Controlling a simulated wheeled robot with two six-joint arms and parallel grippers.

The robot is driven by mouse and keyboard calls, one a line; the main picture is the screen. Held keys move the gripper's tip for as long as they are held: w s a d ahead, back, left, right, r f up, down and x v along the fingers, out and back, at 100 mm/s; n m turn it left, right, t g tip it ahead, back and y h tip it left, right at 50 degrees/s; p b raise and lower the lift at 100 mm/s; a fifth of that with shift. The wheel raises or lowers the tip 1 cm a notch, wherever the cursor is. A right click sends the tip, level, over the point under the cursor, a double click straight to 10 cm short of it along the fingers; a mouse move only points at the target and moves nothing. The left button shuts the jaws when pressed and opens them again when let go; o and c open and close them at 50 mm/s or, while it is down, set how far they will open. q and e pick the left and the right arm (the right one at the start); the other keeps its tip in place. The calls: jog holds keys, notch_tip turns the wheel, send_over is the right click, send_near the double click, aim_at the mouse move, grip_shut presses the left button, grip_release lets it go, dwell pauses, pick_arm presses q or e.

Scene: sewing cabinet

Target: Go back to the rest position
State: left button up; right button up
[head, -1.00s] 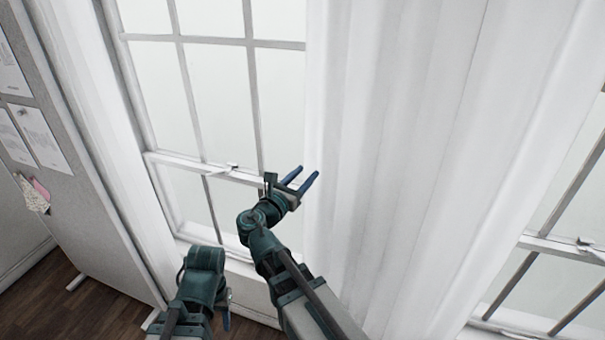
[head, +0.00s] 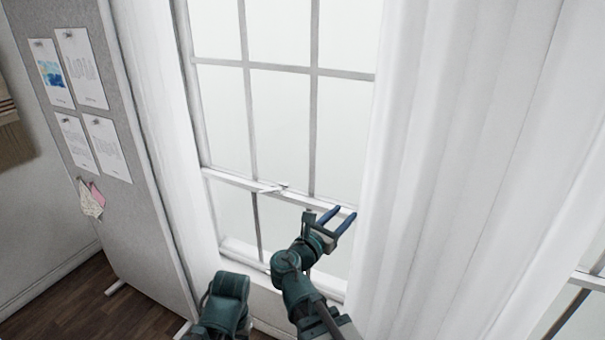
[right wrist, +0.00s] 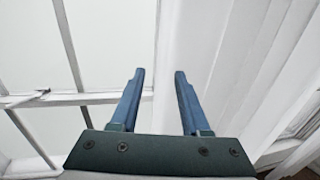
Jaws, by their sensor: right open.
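My right gripper (head: 346,212) is raised in front of the window, its two blue fingers apart and pointing up and to the right. In the right wrist view the fingers (right wrist: 160,72) stand open with nothing between them. My left arm shows at the bottom of the head view, folded low beside the right arm. The left gripper's fingers cannot be made out there.
A paned window (head: 280,110) is behind my arms, with a white curtain (head: 450,150) to the right. A grey pinboard (head: 135,215) with pinned papers (head: 107,148) stands at the left on a dark wood floor (head: 70,305).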

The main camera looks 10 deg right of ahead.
jog(key=s+a+f+m+g+y+b, duration=0.1)
jog(key=s+a+f+m+g+y, duration=0.25)
jog(key=f+m, duration=0.45)
jog(key=s+a+f+m+g+y, duration=0.35)
jog(key=s+f+m, duration=0.2)
jog(key=f, duration=0.35)
jog(key=s+a+f+m+g+y, duration=0.4)
jog(key=s+a+m, duration=0.4)
jog(key=a, duration=0.3)
notch_tip(320, 180, down, 2)
jog(key=shift+a+f+g+y, duration=0.2)
jog(key=shift+g+y, duration=0.2)
jog(key=shift+y, duration=0.4)
jog(key=shift+m, duration=0.25)
